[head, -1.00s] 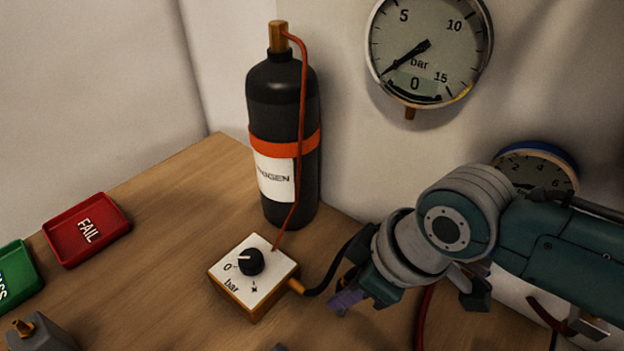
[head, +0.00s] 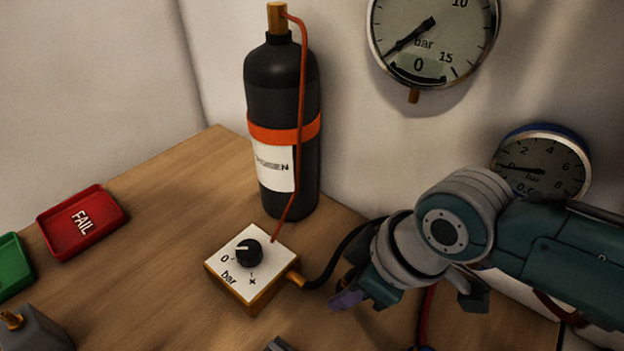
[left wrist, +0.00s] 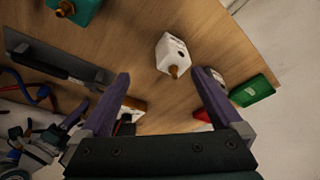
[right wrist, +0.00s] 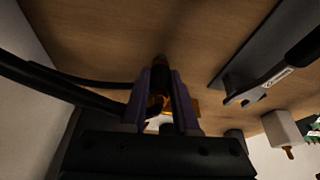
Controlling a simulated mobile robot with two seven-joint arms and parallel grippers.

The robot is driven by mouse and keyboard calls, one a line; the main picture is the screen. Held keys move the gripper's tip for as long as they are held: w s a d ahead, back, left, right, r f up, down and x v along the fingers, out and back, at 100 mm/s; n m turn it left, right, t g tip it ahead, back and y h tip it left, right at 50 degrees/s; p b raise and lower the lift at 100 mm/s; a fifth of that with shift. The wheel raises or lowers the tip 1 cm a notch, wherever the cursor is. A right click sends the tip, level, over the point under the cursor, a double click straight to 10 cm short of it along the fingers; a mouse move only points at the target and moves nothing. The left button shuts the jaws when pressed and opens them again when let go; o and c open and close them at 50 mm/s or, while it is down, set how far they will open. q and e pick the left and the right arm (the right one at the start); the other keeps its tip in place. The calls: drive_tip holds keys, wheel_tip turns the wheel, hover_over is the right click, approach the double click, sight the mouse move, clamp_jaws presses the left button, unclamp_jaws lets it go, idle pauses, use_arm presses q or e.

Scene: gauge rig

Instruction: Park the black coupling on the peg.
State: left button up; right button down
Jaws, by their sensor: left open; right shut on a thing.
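My right gripper (head: 345,297) is low over the bench, right of the regulator box (head: 238,285). In the right wrist view its fingers (right wrist: 161,82) are shut on the black coupling (right wrist: 160,72), with brass showing between them. A black hose (head: 335,262) runs from the regulator's brass outlet towards this gripper. In the head view the arm and fingers hide the coupling. My left gripper (left wrist: 160,76) is open and empty in its own wrist view, and outside the head view. I cannot make out the peg in any view.
A black gas cylinder (head: 275,90) stands behind the regulator. A large gauge (head: 420,60) and a smaller blue-rimmed gauge (head: 535,180) are at the wall. The red FAIL tray (head: 82,222) and green tray (head: 12,262) lie left. Bare wood lies between trays and regulator.

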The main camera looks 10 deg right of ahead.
drive_tip(key=shift+f, duration=0.15)
idle(0.5)
drive_tip(key=shift+c, duration=1.3)
unclamp_jaws()
drive_tip(key=shift+s+d+r, duration=0.1)
drive_tip(key=shift+r, duration=0.35)
drive_tip(key=p+v, duration=0.3)
drive_tip(key=v, duration=0.6)
